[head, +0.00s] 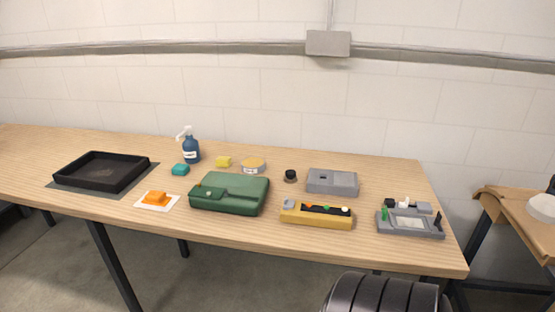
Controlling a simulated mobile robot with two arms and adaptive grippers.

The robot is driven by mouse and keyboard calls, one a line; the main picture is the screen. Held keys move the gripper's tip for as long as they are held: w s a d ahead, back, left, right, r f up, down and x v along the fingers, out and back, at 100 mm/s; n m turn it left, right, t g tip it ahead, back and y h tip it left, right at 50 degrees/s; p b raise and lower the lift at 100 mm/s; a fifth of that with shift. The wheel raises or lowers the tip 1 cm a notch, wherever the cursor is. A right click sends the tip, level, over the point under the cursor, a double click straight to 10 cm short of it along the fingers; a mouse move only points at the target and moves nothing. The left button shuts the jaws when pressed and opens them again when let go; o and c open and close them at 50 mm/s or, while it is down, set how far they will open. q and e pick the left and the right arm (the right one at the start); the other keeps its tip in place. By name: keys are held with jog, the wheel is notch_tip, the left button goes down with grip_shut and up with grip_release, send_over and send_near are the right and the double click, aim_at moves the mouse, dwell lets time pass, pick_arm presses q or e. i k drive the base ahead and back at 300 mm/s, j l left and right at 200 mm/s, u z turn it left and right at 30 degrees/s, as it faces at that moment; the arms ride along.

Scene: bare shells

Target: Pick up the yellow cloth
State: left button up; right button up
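A small yellow folded block, which looks like the yellow cloth (223,161), lies on the wooden table (330,243) toward the back. It sits just left of a round tin (253,166) with a yellowish top and right of a blue spray bottle (191,150). A similar teal piece (180,169) lies to its left and nearer, and an orange piece (155,197) lies on a white square near the front edge. Neither of my grippers shows in the head view.
A green case (229,194) stands in front of the yellow cloth. A black tray (101,171) is at the left. A yellow tool box (316,214), a grey box (332,182), a black knob (290,175) and a grey organiser (410,220) fill the right. A second table (515,210) stands farther right.

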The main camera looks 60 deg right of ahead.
aim_at(221, 161)
jog(key=z, duration=1.6)
jog(key=u, duration=3.5)
jog(key=i+z, duration=0.1)
jog(key=z, duration=4.1)
jog(key=i, duration=0.05)
